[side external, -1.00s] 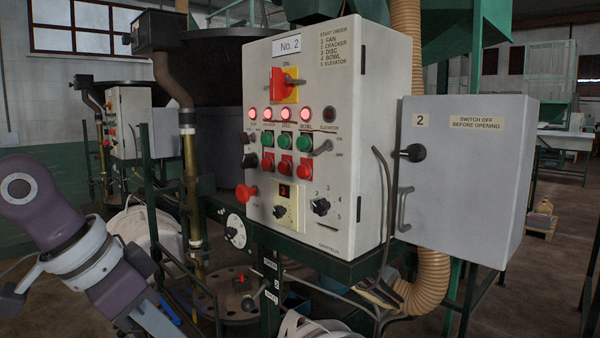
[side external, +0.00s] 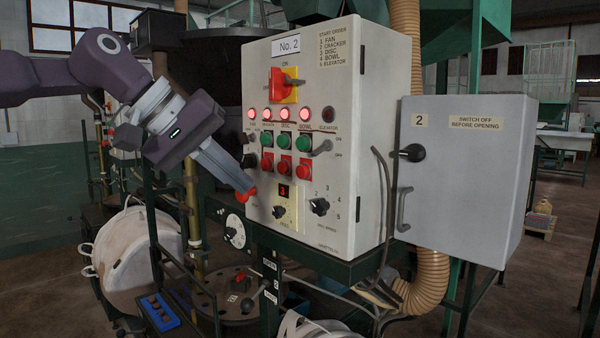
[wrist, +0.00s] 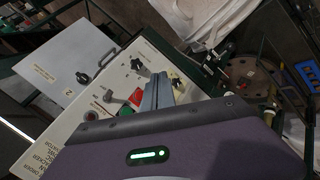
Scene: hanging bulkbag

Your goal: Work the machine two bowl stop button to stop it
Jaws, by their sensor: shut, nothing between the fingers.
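The No. 2 control panel (side external: 340,100) faces the camera in the side external view. Its bowl stop button is the red button (side external: 304,170) under the green bowl button (side external: 303,142). The bowl lamp (side external: 305,114) glows red. My gripper (side external: 250,189) is shut and empty, pointing down and right at the panel's lower left, left of the bowl stop button. Its tips overlap the larger red knob (side external: 249,193); I cannot tell whether they touch. In the wrist view my gripper (wrist: 159,78) lies over the panel face, beside a red button (wrist: 135,97).
A red and yellow main switch (side external: 285,84) sits above the lamps. A lever (side external: 323,148) sticks out right of the green bowl button. A grey box (side external: 465,170) with a black handle stands at right. Black dials (side external: 320,206) sit below the buttons.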

